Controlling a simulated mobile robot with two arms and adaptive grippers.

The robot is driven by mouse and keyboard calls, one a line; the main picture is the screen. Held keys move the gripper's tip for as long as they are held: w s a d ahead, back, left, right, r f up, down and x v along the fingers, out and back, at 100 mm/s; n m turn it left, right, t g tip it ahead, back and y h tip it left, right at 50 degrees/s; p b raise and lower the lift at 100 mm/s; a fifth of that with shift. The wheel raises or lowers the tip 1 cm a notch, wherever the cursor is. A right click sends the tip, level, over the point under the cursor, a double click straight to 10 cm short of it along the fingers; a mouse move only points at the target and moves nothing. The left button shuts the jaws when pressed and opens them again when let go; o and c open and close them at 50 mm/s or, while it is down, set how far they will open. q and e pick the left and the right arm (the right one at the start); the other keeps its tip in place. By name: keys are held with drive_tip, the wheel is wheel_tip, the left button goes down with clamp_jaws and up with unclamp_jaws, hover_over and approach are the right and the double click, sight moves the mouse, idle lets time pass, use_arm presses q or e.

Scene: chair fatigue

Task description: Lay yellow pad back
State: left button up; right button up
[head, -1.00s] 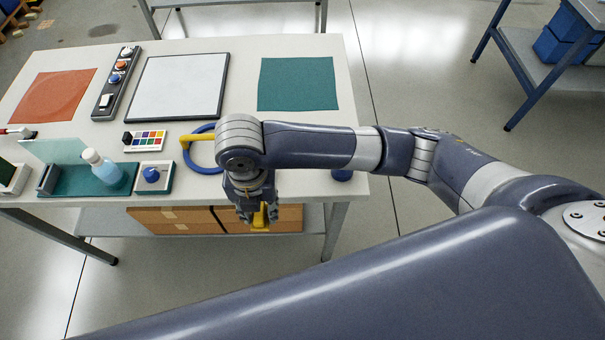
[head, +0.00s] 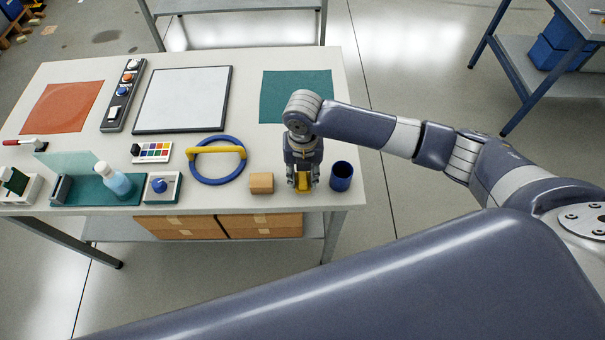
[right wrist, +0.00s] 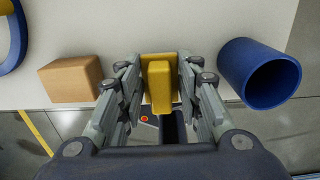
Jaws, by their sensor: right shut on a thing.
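The yellow pad (head: 304,189) is between the fingers of my right gripper (head: 303,182), at the table's front edge on the right side. In the right wrist view the yellow pad (right wrist: 159,70) shows as a yellow block with a raised middle bar, and the fingers close on it from both sides. It lies between a wooden block and a blue cup, touching neither. I cannot tell whether its underside touches the table. My left gripper is not in view.
The wooden block (head: 261,183) stands just left of the gripper and the open blue cup (head: 342,176) just right. A blue ring with a yellow bar (head: 218,154) lies further left. The table (head: 250,120) is clear behind the gripper up to the green mat (head: 280,97).

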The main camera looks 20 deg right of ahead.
sight(303, 174)
drive_tip(key=shift+f, duration=0.85)
drive_tip(key=shift+f, duration=0.2)
drive_tip(key=o, duration=0.9)
drive_tip(key=shift+o, duration=0.2)
drive_tip(key=shift+r, duration=0.1)
wheel_tip(303, 174, up, 12)
drive_tip(key=shift+s+r+b, duration=0.1)
drive_tip(key=shift+b, duration=0.75)
